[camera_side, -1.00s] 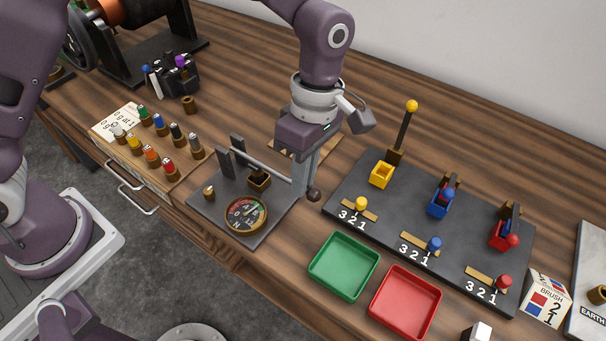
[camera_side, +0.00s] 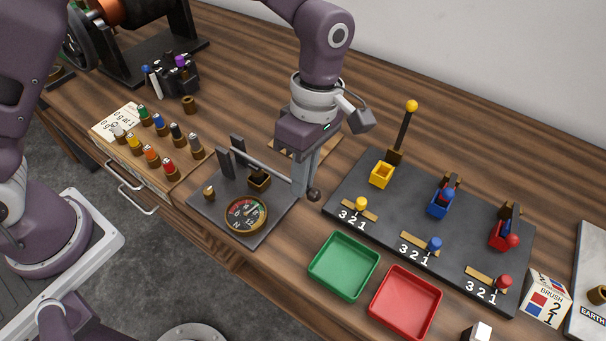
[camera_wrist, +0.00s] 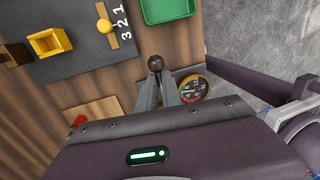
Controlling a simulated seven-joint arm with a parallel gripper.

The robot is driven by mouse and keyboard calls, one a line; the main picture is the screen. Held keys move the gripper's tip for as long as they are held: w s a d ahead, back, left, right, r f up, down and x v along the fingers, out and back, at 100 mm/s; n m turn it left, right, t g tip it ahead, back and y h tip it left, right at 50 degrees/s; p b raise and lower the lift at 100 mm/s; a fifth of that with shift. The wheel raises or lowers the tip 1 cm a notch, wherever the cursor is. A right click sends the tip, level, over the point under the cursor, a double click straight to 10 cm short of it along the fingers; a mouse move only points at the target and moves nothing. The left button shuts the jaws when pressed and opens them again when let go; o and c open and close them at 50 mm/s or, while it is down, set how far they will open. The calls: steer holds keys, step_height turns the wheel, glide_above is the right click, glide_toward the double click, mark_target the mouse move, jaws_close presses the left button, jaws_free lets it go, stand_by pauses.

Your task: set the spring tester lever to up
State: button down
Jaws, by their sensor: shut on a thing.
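The spring tester is a dark plate (camera_side: 207,206) with a round dial (camera_side: 246,214), a small brown block and a grey lever rod (camera_side: 262,167) ending in a dark ball knob (camera_side: 314,194). The rod lies low, sloping down toward the knob. My gripper (camera_side: 306,184) points down and is shut on the lever beside the knob. In the wrist view the knob (camera_wrist: 155,63) sticks out past my gripper's fingers (camera_wrist: 160,95), with the dial (camera_wrist: 193,89) to the right. The fingers hide part of the rod.
Right of the tester is a dark board (camera_side: 345,172) with yellow, blue and red holders and small sliders. A green tray (camera_side: 316,276) and a red tray (camera_side: 376,300) stand in front of it.

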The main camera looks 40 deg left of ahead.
steer(key=shift+r, duration=0.1)
steer(key=a+r+m+h, duration=0.1)
steer(key=a+r+h, duration=0.7)
steer(key=r+h, duration=0.25)
steer(key=a+r+m+g+h, duration=0.1)
steer(key=a+r+h, duration=0.1)
steer(key=a+h, duration=0.7)
steer(key=shift+a+r+m+g, duration=0.2)
steer(key=shift+a+m+g, duration=0.15)
steer(key=shift+a, duration=1.8)
steer(key=c, duration=1.5)
jaws_free()
steer(key=shift+c, duration=0.2)
